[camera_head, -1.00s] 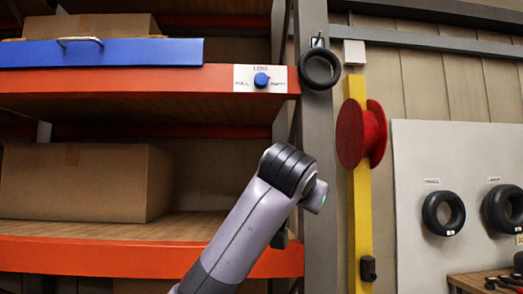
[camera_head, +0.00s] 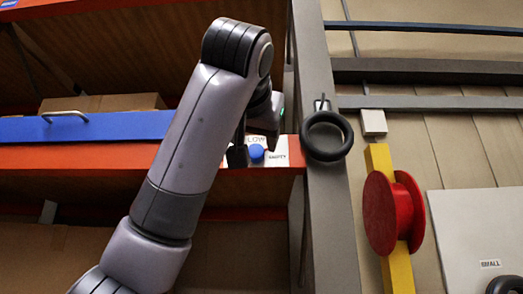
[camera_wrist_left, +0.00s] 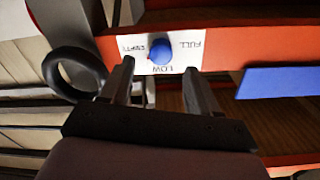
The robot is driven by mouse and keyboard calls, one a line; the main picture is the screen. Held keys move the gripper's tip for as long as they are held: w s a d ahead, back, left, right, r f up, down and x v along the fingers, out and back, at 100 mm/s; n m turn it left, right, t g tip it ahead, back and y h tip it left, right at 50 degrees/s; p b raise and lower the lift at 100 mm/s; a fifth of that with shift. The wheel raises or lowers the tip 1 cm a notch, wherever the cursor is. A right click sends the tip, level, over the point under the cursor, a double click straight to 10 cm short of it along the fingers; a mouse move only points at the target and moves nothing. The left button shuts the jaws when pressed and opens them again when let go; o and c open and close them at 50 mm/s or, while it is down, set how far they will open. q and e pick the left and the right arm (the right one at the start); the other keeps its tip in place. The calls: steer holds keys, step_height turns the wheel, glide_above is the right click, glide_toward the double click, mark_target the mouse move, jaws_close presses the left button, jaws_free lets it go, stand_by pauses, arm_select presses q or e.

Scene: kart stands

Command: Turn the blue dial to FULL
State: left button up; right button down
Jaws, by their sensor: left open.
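The blue dial (camera_head: 256,152) sits on a white label plate (camera_head: 280,157) on the orange shelf beam. In the left wrist view the dial (camera_wrist_left: 161,51) shows in front of the plate, which appears upside down: FULL right, LOW below the dial, EMPTY left. I cannot make out where the dial points. My left gripper (camera_head: 254,146) is in front of the plate, open, with fingers on either side of the dial in the picture. In the wrist view the left gripper's fingertips (camera_wrist_left: 160,68) look short of the dial; contact is not visible. FULL is hidden in the head view. My right gripper is out of view.
A black ring (camera_head: 327,136) hangs on the grey post just right of the plate. A red spool (camera_head: 392,213) is on a yellow post farther right. A blue panel (camera_head: 90,127) with a handle fronts the shelf to the left.

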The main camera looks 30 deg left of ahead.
mark_target(255, 151)
arm_select(q)
steer(key=p+x, duration=0.1)
steer(key=x, duration=0.4)
steer(key=shift+w+a+p, duration=0.1)
steer(key=shift+a+p, duration=0.05)
steer(key=shift+p, duration=0.15)
steer(key=c, duration=1)
